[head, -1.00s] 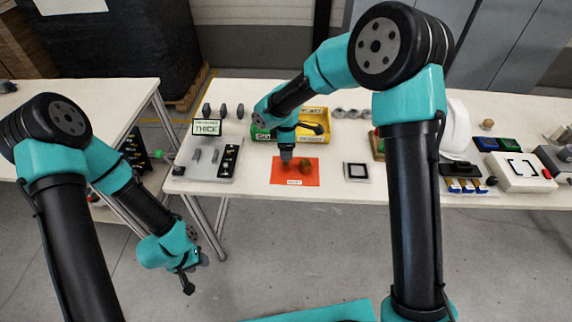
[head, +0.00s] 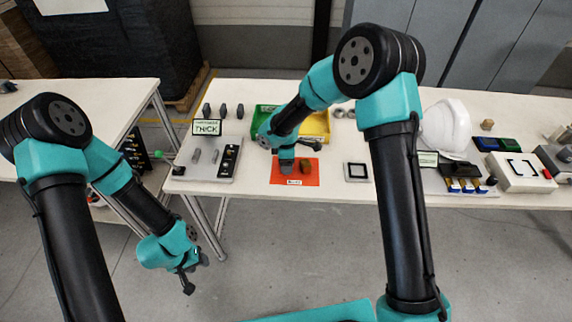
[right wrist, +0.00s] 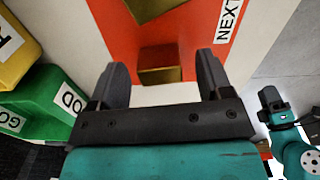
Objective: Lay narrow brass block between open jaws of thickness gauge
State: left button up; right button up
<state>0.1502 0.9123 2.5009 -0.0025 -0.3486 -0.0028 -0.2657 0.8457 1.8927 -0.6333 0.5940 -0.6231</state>
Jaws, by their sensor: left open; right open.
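A brass block (right wrist: 160,68) lies on the orange mat, labelled NEXT, between the fingers of my right gripper (right wrist: 163,75) in the right wrist view. A second brass piece (right wrist: 152,8) is at the top edge there. Which is narrower I cannot tell. In the head view a brass block (head: 307,168) shows on the mat (head: 298,182), right of my right gripper (head: 287,170), which is open and low over the mat. The thickness gauge (head: 203,171) stands left, with two grey upright jaws apart and a THICK sign. My left gripper (head: 188,278) is open, low in front of the table.
A green bin (right wrist: 45,110) and yellow bin (right wrist: 12,50) stand behind the mat. A framed square pad (head: 356,172) lies right of it. A white helmet (head: 446,124) and several devices fill the right end. Bare table separates gauge and mat.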

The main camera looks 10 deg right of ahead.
jog(key=shift+f, duration=0.4)
jog(key=c, duration=1.1)
jog(key=shift+r, duration=0.1)
jog(key=shift+c, duration=0.2)
jog(key=shift+r, duration=0.5)
notch_tip(320, 180, up, 3)
jog(key=shift+s+f, duration=0.15)
jog(key=shift+f, duration=0.05)
jog(key=s+a+r, duration=0.1)
jog(key=s+a, duration=0.1)
jog(key=s, duration=1.3)
jog(key=shift+s+a, duration=0.3)
jog(key=shift+a, duration=0.05)
jog(key=shift+w+r, duration=0.15)
jog(key=shift+w, duration=0.05)
